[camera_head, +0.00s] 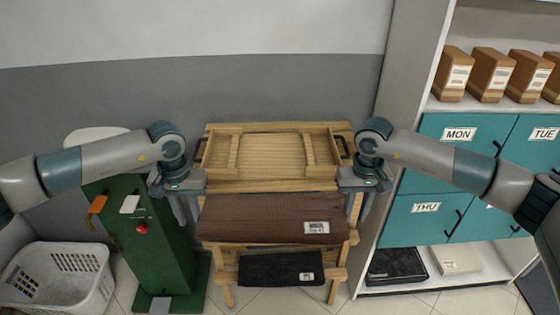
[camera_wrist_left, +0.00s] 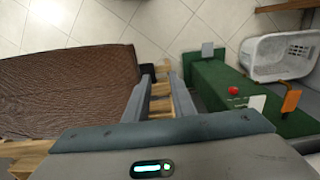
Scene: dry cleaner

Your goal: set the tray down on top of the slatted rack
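The light wooden tray (camera_head: 270,135) with dark side handles appears to lie level on top of the slatted wooden rack (camera_head: 228,290). Its contact with the slats is not clearly visible. My left gripper (camera_head: 182,218) points down by the rack's left side, in front of the tray's left handle. It is open and empty; the left wrist view shows its two fingers (camera_wrist_left: 162,85) apart with bare wood between and behind them. My right gripper (camera_head: 360,218) points down by the rack's right side, in front of the right handle (camera_head: 345,147). Its fingers are apart and seem empty.
A green stand (camera_head: 150,245) with a red button and a white basket (camera_head: 60,280) are left. A shelf unit (camera_head: 400,120) stands close on the right.

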